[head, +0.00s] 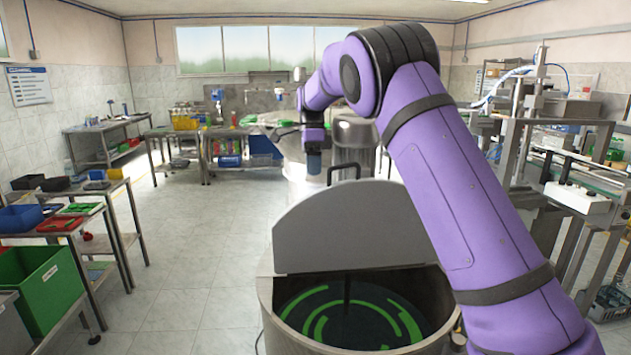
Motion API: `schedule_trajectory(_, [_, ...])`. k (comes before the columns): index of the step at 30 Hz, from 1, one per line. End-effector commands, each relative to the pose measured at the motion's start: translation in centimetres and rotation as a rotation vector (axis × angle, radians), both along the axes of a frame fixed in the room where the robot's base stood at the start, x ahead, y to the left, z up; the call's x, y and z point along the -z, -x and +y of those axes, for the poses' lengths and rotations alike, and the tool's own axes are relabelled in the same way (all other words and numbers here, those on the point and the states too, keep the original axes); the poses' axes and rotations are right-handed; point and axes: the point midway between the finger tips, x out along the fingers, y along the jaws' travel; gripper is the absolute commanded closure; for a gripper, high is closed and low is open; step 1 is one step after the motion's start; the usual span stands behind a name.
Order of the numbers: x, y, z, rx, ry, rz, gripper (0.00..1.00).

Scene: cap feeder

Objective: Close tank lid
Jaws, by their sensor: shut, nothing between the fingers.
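The tank (268,300) is a round grey metal vessel at the bottom centre in the head view. Its grey lid (350,230) stands raised, nearly upright, across the tank's middle. A thin dark handle (343,167) sticks up from the lid's top edge. The front of the tank is open, showing a dark inside with green curved bands (345,315). My purple arm reaches over the tank's right side, and my gripper (313,172) points down behind the lid's upper left edge. It is shut and empty. Its tips are hard to make out, and I cannot tell whether it touches the lid.
Tables with a green bin (40,285) and trays stand at left. A steel conveyor machine (570,165) stands close on the right. The tiled floor left of the tank is clear.

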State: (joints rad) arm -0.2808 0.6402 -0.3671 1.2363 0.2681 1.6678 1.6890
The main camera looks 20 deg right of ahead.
Motion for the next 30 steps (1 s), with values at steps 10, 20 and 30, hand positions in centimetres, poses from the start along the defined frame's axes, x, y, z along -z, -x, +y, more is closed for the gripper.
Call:
schedule_trajectory(10, [1.9, 3.6, 0.8, -0.002, -0.001, 0.000, 1.00])
schedule_trajectory(20, [1.9, 4.6, 1.0, 0.000, 0.001, 0.000, 1.00])
schedule_trajectory(30, [1.9, 4.8, 1.1, -0.001, 0.002, -0.010, 1.00])
